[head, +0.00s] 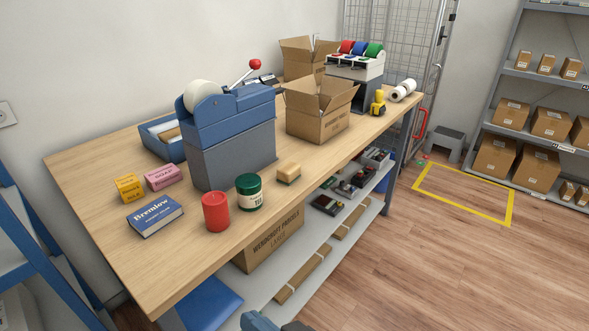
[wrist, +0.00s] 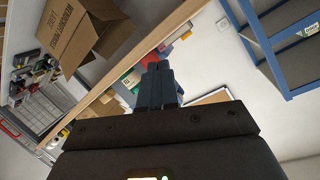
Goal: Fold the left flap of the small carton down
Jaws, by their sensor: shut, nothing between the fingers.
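Two open brown cartons stand on the bench in the head view, the nearer carton (head: 318,125) in front of the farther carton (head: 302,69). Both have flaps standing up; I cannot tell from a label which one is the small carton. The nearer carton's left flap (head: 300,95) is raised and leans outward. In the wrist view my gripper (wrist: 155,70) has its two blue-grey fingers together, with nothing held. It is low in front of the bench, well away from both cartons. Neither bench carton is clearly visible in the wrist view.
A blue tape dispenser (head: 232,135) stands left of the cartons. A red canister (head: 216,212), green jar (head: 249,192) and blue book (head: 155,216) are near the front edge. A large labelled carton (head: 270,243) is on the lower shelf.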

